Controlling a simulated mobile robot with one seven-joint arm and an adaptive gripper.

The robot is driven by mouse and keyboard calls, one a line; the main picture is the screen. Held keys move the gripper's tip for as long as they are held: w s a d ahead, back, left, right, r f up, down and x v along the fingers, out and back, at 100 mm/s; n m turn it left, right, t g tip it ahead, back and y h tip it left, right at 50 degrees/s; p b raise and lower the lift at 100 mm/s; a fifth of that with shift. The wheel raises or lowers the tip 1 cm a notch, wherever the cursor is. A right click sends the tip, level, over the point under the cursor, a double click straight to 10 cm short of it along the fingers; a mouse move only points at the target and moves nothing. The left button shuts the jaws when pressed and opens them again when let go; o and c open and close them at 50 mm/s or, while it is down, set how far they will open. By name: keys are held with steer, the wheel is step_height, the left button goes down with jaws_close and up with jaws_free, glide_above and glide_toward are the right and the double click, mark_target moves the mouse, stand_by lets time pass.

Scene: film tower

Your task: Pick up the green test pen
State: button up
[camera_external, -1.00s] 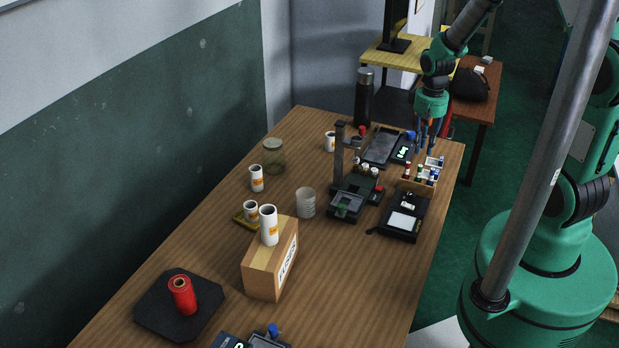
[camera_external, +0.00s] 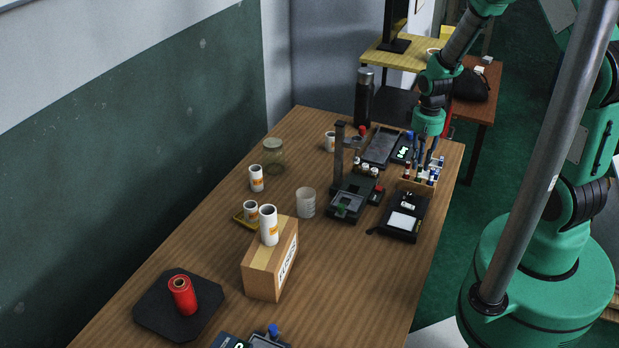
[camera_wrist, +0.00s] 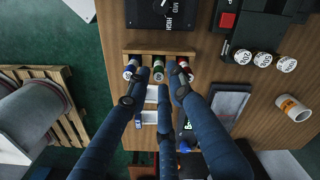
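The green test pen (camera_wrist: 157,68) stands in a small wooden rack (camera_wrist: 160,53), between a blue-marked pen (camera_wrist: 130,70) and a red-marked pen (camera_wrist: 186,70). My gripper (camera_wrist: 160,84) has dark blue fingers, spread open and empty, with tips near the pens. In the wrist view one fingertip lies left of the green pen, one right, and a third below it. In the external view my gripper (camera_external: 427,163) is just above the rack (camera_external: 414,185), and its fingers partly hide the pens. Contact with any pen cannot be told.
A dark tray (camera_external: 382,147) and a tall black flask (camera_external: 364,98) are behind. The table's right edge is close.

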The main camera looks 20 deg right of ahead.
mark_target(420, 166)
steer(key=shift+f+b, duration=0.45)
steer(key=shift+f, duration=1.75)
steer(key=shift+c, duration=0.5)
jaws_close()
